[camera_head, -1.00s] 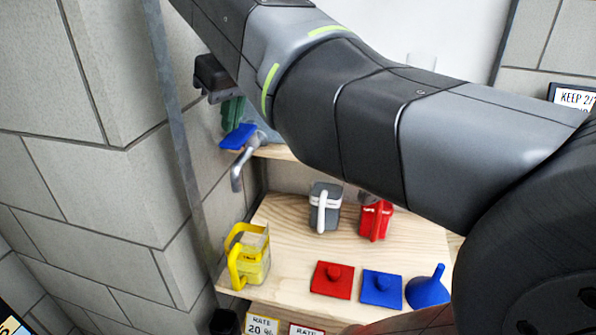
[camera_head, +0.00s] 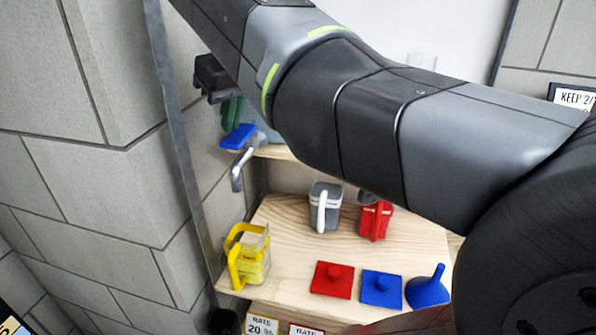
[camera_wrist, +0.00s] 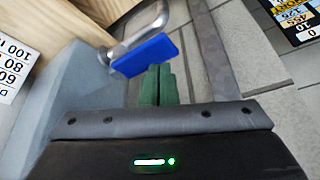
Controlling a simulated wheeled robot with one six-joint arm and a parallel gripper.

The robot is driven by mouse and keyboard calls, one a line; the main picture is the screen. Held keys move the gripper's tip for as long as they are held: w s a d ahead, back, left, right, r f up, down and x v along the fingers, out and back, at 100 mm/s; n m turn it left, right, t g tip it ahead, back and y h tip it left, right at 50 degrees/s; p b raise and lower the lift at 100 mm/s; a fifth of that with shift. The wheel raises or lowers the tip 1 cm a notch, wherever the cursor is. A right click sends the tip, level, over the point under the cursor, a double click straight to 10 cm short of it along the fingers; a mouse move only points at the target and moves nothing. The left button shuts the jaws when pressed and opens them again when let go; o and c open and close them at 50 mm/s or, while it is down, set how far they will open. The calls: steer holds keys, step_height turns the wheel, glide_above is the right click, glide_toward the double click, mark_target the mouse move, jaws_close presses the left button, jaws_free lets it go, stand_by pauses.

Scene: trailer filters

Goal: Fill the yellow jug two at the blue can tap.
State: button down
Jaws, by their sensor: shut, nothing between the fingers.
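The yellow jug (camera_head: 250,262) stands upright on the lower wooden shelf at its left end, handle toward me; its label is too small to read. The tap spout (camera_head: 237,175) hangs above and slightly left of the jug. The tap's blue lever (camera_head: 238,136) also shows in the wrist view (camera_wrist: 146,55). The blue-grey can (camera_wrist: 80,100) fills the left of the wrist view; my arm mostly hides it in the head view. My gripper (camera_wrist: 158,72), with green fingers, is shut and empty close beside the lever; I cannot tell whether they touch. No water stream is discernible.
A grey jug (camera_head: 325,205) and a red jug (camera_head: 376,220) stand farther back on the shelf. A red lid (camera_head: 332,281), a blue lid (camera_head: 382,288) and a blue funnel (camera_head: 428,290) lie along its front. A grey post (camera_head: 178,130) and block wall stand left of the tap.

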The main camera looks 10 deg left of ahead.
mark_target(233, 139)
steer(key=shift+f, duration=0.15)
steer(key=shift+f+b, duration=1.05)
steer(key=shift+f, duration=0.3)
steer(key=shift+r, duration=0.1)
stand_by(4.7)
step_height(233, 139, up, 4)
steer(key=p, duration=0.4)
steer(key=shift+r, duration=2.25)
